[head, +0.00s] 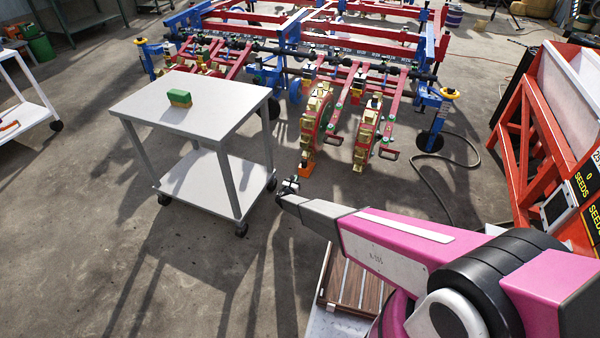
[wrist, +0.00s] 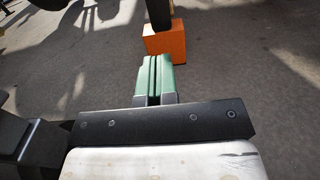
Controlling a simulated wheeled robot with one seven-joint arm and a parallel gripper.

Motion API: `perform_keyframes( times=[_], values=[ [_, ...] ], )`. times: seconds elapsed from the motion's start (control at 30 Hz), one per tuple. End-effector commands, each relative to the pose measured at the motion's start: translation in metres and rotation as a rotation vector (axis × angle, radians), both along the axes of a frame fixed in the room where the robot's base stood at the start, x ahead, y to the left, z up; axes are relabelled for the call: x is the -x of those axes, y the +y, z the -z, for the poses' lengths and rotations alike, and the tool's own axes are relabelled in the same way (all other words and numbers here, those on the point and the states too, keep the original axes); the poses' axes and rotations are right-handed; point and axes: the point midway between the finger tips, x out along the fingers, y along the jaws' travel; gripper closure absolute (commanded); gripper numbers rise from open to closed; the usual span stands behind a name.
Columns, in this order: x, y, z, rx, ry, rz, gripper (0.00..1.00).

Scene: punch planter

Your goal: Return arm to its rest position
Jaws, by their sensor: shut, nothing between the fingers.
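My pink and grey arm (head: 395,250) reaches from the lower right toward the middle of the head view. My gripper (head: 290,185) is at its far end, small in that view, in the air to the right of the white cart. In the wrist view my gripper (wrist: 153,62) shows two green-faced fingers side by side. They are shut with nothing between them. An orange block (wrist: 165,42) lies beyond the fingertips, apart from them. It also shows in the head view (head: 306,169) under the planter's wheel.
A white two-shelf cart (head: 225,100) bears a green and tan block (head: 179,98). The red and blue planter (head: 320,60) spans the back. An orange-red seed machine (head: 545,130) stands at right. A slatted wooden surface (head: 352,280) lies below my arm. Floor left of the arm is clear.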

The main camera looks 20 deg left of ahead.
Motion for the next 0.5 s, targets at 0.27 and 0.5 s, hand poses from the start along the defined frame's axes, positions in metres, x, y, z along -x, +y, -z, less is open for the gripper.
perform_keyframes(
  times=[0.27, 0.5],
  values=[
    [0.004, -0.010, -0.009, -0.017, 0.002, 0.021, 1.00],
    [-0.006, -0.107, -0.081, -0.223, 0.031, 0.241, 1.00]
  ],
)
